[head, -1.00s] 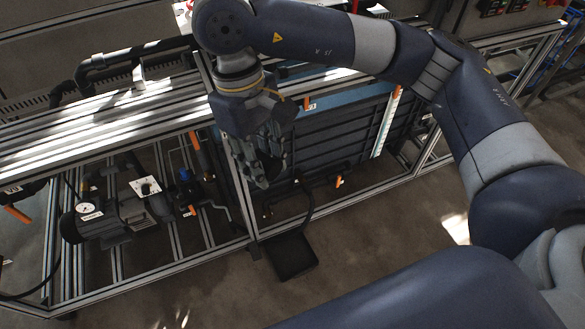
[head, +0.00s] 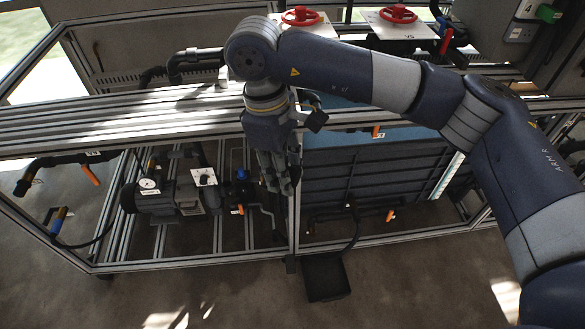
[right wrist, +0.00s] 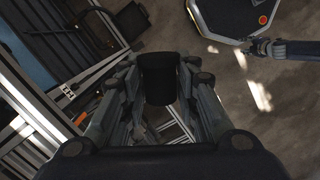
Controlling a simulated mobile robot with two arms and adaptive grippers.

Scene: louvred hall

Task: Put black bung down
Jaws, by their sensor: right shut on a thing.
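My right gripper (head: 280,186) hangs down in front of the aluminium frame in the head view, its fingers pointing to the floor. In the right wrist view the black bung (right wrist: 158,78) sits between the fingers of the gripper, which is shut on it. The bung is a dark, plain cylinder, held clear of the floor. In the head view the fingers hide it. My left gripper is not in the head view.
A black tray (head: 325,276) lies on the floor below the frame. A pump with a gauge (head: 168,196) stands inside the frame at left. A dark ribbed tank (head: 375,178) is at right. Red handwheels (head: 303,16) are at the back. The front floor is clear.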

